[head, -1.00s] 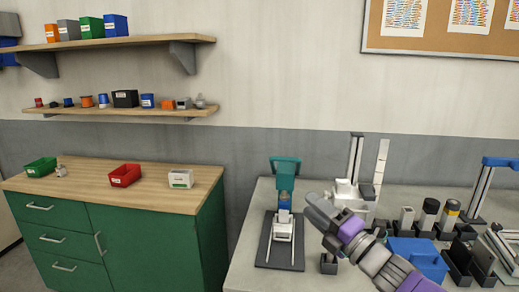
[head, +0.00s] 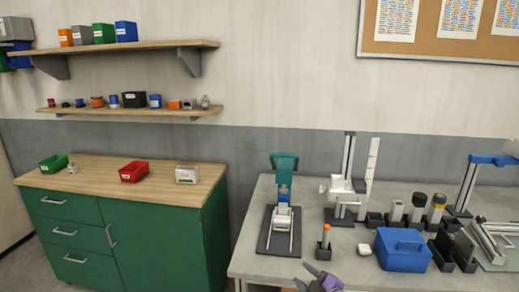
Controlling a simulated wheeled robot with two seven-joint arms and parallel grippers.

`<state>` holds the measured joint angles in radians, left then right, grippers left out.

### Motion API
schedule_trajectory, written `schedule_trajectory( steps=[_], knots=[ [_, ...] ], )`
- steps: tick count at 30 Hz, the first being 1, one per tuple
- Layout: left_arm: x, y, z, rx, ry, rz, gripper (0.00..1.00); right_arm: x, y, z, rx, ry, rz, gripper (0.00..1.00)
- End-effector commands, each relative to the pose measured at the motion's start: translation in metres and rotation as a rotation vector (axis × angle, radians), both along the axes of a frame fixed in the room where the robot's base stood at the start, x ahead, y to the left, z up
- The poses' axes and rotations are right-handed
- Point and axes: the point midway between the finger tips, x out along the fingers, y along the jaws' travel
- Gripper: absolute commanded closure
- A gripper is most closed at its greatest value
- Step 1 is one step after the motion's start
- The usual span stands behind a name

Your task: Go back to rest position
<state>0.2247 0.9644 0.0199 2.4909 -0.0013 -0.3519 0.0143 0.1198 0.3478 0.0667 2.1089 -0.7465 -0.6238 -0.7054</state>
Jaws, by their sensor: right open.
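My right gripper (head: 302,273) shows at the bottom edge, with grey fingers and a purple part behind them. It is open, with nothing visible between its fingers. It is in front of the grey workbench's (head: 250,262) near edge, apart from the things on top. Most of my right arm is out of the picture. My left gripper is not in view.
On the workbench, an orange-topped piece (head: 326,234) stands upright in a small black holder (head: 323,250). Nearby are a teal-topped device (head: 284,163), a blue box (head: 403,262) and a small white block (head: 364,249). A green cabinet (head: 150,232) stands left.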

Motion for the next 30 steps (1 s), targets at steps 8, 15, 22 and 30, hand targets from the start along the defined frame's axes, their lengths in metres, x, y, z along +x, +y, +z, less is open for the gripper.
schedule_trajectory(
  steps=[8,15,22,30],
  knots=[
    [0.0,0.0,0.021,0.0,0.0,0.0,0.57,-0.085,0.011,-0.196,0.4,0.775,-0.317,0.57],
    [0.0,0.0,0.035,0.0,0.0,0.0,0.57,-0.219,0.025,-0.298,0.619,1.346,-0.72,0.57],
    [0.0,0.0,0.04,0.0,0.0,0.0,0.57,-0.298,0.032,-0.325,0.684,1.601,-0.98,0.57],
    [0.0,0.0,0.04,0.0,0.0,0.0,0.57,-0.306,0.033,-0.327,0.691,1.627,-1.015,0.57]
  ],
)
